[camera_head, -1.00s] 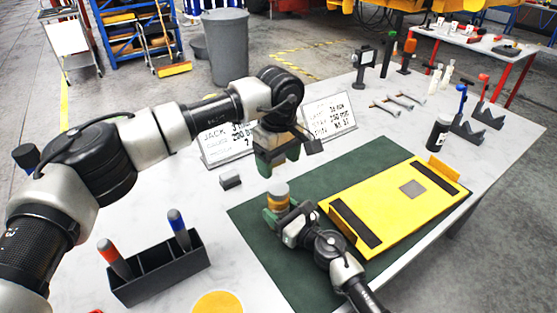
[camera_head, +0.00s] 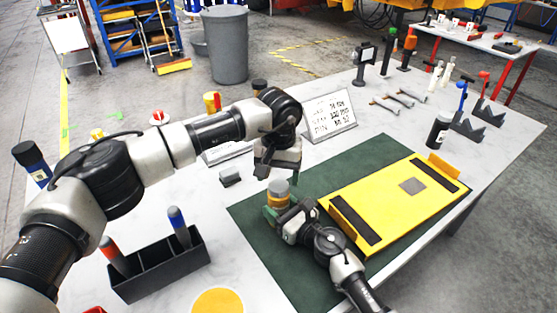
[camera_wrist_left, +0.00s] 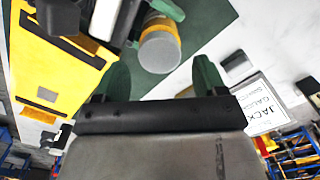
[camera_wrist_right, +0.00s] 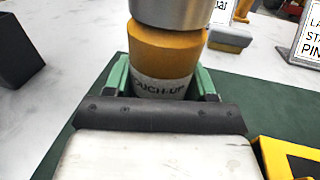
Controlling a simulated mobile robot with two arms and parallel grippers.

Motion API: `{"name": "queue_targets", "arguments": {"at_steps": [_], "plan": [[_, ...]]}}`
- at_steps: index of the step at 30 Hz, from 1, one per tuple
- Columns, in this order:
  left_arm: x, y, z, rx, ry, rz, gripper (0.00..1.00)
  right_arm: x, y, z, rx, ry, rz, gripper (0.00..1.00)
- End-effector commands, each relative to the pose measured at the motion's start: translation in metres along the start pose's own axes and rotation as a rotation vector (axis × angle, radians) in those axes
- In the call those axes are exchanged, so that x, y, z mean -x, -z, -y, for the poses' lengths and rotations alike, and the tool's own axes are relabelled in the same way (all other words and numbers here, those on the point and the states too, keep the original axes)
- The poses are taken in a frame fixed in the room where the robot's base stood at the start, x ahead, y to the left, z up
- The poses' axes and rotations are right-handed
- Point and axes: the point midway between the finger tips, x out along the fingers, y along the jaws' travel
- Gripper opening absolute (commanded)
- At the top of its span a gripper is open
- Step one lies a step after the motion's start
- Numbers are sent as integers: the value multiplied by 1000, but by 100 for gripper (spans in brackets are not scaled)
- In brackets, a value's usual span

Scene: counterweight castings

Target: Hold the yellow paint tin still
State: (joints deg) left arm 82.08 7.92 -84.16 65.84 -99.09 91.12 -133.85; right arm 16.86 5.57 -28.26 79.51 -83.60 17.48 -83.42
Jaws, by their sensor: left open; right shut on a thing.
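The yellow paint tin (camera_head: 279,190), with a grey lid and yellow band, stands upright at the green mat's left part. In the right wrist view, its band (camera_wrist_right: 165,55) sits above a pale label reading "TOUCH-UP". My right gripper (camera_head: 280,214) is shut on the tin, with green fingers on both sides of its lower part. My left gripper (camera_head: 276,168) is open and empty, just above and behind the tin. In the left wrist view, the tin (camera_wrist_left: 160,50) shows beyond the gap between my left fingers (camera_wrist_left: 160,80), apart from them.
A yellow plate (camera_head: 395,205) with black strips lies on the green mat (camera_head: 300,278), right of the tin. A small grey block (camera_head: 230,176) and a printed sign (camera_head: 328,115) stand behind. A black holder (camera_head: 158,265) with markers is at front left. White tabletop is clear between.

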Motion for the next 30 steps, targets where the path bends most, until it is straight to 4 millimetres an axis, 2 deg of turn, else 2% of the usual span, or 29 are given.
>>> {"name": "queue_targets", "arguments": {"at_steps": [3, 6, 17, 20, 27, 30], "plan": [[-17, 0, 0, 1, -1, 2, 71, 0, 0, 0, 0, 0, -1, 0], [-26, 0, 0, 2, 0, 1, 71, 0, 0, 0, 0, 0, -1, 0], [-32, 0, 0, 1, -1, 0, 71, 0, 0, 0, 0, 0, -1, 0], [-32, 0, 0, 1, 0, 0, 59, 0, 1, 0, 0, 0, -1, 0], [-32, 0, 0, 1, 0, 0, 22, 0, 1, 0, 0, 0, -1, 0], [-32, 0, 0, 2, 0, 0, 22, 0, 1, 0, 0, 0, -1, 0]]}}
